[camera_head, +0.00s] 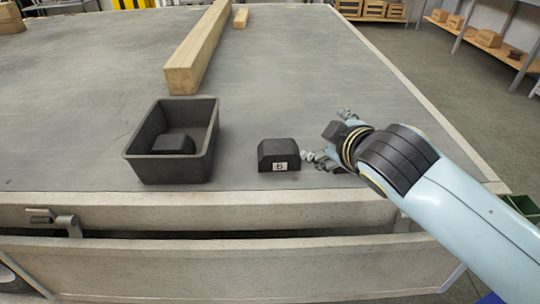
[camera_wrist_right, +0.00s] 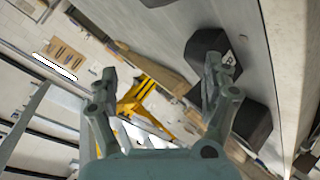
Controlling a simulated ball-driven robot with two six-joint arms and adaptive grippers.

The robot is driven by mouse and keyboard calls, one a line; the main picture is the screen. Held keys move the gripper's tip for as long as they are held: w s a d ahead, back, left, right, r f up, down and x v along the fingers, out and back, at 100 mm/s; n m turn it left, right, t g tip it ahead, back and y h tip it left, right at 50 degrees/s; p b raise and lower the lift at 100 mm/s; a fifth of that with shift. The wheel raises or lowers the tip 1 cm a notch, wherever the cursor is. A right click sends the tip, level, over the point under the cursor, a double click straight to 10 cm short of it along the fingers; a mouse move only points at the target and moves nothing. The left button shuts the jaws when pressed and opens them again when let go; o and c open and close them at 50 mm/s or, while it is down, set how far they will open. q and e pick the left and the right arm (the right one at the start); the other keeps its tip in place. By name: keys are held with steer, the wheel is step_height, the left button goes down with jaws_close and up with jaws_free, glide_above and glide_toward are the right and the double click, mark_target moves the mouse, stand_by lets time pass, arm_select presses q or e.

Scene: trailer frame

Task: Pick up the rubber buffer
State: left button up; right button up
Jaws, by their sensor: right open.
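A black rubber buffer (camera_head: 279,152) with rounded upper edges and a white label sits on the grey trailer bed, near its front edge, right of a black bin. My right gripper (camera_head: 326,136) is open and just right of the buffer, apart from it. In the right wrist view the open fingers (camera_wrist_right: 164,72) have nothing between them. A black block with a white label, the buffer (camera_wrist_right: 204,42), shows there behind the right-hand finger, partly hidden. My left gripper is not in view.
The open black bin (camera_head: 203,163) holds another black block (camera_head: 173,144). A long wooden beam (camera_head: 200,50) and a small wood piece (camera_head: 241,18) lie farther back. Raised pale edges bound the bed at front and right. The bed behind the buffer is clear.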

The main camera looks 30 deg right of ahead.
steer(key=w+a+r+n+t+y, duration=0.4)
steer(key=w+a+r+n+t, duration=0.15)
steer(key=r+n, duration=0.35)
steer(key=w+a+r+n+t+y, duration=0.4)
steer(key=w+r+n, duration=0.3)
steer(key=r+n, duration=0.2)
steer(key=w+a+n+g+y, duration=0.1)
steer(key=a+n+g+y, duration=0.4)
steer(key=a+n+y, duration=0.65)
steer(key=n+g+h, duration=1.3)
steer(key=n+g, duration=0.1)
glide_above(280, 146)
steer(key=d, duration=0.1)
steer(key=shift+m, duration=0.25)
steer(key=f, duration=1.5)
steer(key=shift+w+d, duration=0.1)
steer(key=shift+w, duration=0.1)
steer(key=shift+g, duration=0.35)
step_height(280, 146, down, 5)
steer(key=shift+s+r+b, duration=0.1)
steer(key=shift+r+b, duration=0.1)
steer(key=shift+b, duration=0.1)
steer(key=f, duration=0.2)
steer(key=a+f, duration=0.1)
steer(key=f, duration=0.2)
steer(key=shift+s+a+b, duration=0.1)
steer(key=shift+b, duration=0.2)
steer(key=shift+f, duration=0.5)
steer(key=c, duration=1.5)
